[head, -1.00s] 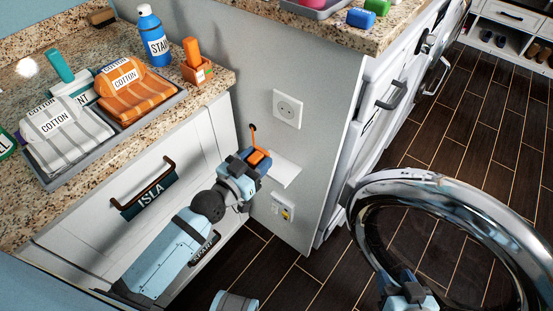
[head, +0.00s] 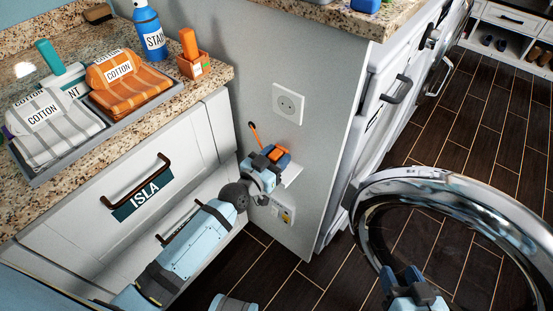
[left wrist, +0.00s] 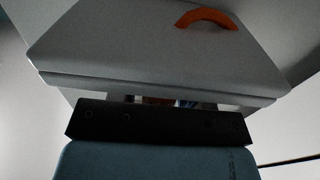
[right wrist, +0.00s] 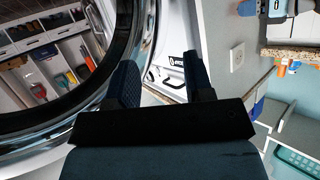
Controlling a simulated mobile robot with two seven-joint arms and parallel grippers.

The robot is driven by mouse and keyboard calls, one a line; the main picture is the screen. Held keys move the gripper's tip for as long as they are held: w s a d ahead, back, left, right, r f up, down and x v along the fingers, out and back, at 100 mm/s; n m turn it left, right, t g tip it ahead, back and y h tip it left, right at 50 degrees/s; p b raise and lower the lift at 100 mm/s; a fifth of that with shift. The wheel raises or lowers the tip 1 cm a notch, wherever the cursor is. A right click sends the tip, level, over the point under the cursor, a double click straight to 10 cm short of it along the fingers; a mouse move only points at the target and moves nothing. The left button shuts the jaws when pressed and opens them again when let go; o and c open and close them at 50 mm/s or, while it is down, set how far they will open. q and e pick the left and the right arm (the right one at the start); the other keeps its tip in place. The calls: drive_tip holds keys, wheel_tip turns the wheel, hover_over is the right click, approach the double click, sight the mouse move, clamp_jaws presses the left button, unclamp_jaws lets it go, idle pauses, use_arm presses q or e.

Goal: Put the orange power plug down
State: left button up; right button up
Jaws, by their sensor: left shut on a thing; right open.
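The orange power plug (head: 279,154) is held in my left gripper (head: 272,158), in the head view. The gripper is over or beside a small white ledge (head: 292,173) on the grey end wall; I cannot tell if the plug touches it. A thin orange cord (head: 254,135) stands up to the left of the plug. In the left wrist view, a curved orange piece (left wrist: 207,18) shows beyond a large pale slab (left wrist: 150,60); the fingertips are hidden. My right gripper (head: 408,280) is open and empty by the chrome ring, also in the right wrist view (right wrist: 160,85).
A wall socket (head: 288,103) is above the ledge and another outlet (head: 286,213) below. A chrome ring door (head: 440,182) stands at the right.

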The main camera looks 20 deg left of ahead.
use_arm(q)
drive_tip(key=shift+r, duration=0.1)
drive_tip(key=shift+f, duration=0.5)
use_arm(e)
drive_tip(key=shift+w+a, duration=0.1)
drive_tip(key=shift+w, duration=0.1)
